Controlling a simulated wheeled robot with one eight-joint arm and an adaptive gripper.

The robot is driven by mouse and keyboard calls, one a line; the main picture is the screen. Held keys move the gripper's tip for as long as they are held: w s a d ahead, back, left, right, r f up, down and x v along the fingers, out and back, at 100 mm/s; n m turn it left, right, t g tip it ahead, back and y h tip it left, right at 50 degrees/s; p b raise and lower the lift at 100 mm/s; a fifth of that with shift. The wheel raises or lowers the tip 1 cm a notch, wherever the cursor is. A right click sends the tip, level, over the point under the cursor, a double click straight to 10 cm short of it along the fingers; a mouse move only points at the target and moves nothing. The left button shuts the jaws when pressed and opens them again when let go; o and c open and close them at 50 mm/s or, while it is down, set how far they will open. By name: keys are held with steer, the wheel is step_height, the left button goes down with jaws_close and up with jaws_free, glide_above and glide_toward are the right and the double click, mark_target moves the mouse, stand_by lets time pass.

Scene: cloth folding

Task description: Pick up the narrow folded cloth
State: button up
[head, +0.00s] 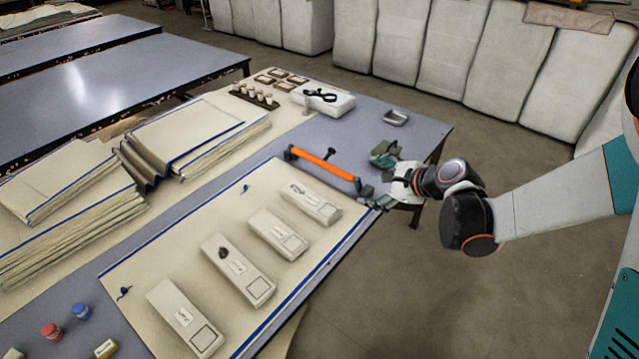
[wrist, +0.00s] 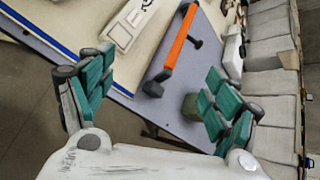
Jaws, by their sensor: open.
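Several narrow, pale, flat-topped bundles with labels lie in a row on a cream cloth (head: 142,272) edged in blue. The nearest to my gripper is the far-right bundle (head: 309,203); a bundle also shows at the top of the wrist view (wrist: 128,24). I cannot tell which of them, if any, is the narrow folded cloth. My gripper (head: 375,174) is open and empty at the table's right edge, apart from the bundles. In the wrist view its teal fingers (wrist: 158,68) are spread wide.
Thick cloth stacks (head: 65,235) fill the left. A small metal tray (head: 396,117) and a white box (head: 325,103) stand at the back.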

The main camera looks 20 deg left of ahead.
steer(key=w+a+f+m+y, duration=0.2)
steer(key=a+f+m, duration=0.25)
steer(key=f, duration=0.25)
steer(key=m+y, duration=0.1)
steer(key=m, duration=0.1)
glide_toward(310, 198)
steer(key=x, duration=0.2)
steer(key=b+x, duration=0.1)
steer(key=x, duration=0.1)
steer(key=shift+s+a+r+b, duration=0.2)
steer(key=shift+a+r+b, duration=0.05)
steer(key=shift+b, duration=0.05)
steer(key=shift+g+y, duration=0.3)
steer(key=b+x, duration=0.1)
steer(key=x, duration=0.2)
steer(key=f+b+x, duration=0.1)
steer(key=shift+w+f+b, duration=0.1)
steer(key=shift+w+b, duration=0.2)
steer(key=shift+w, duration=0.1)
steer(key=shift+w+a, duration=0.1)
steer(key=shift+a, duration=0.15)
steer(key=c, duration=1.2)
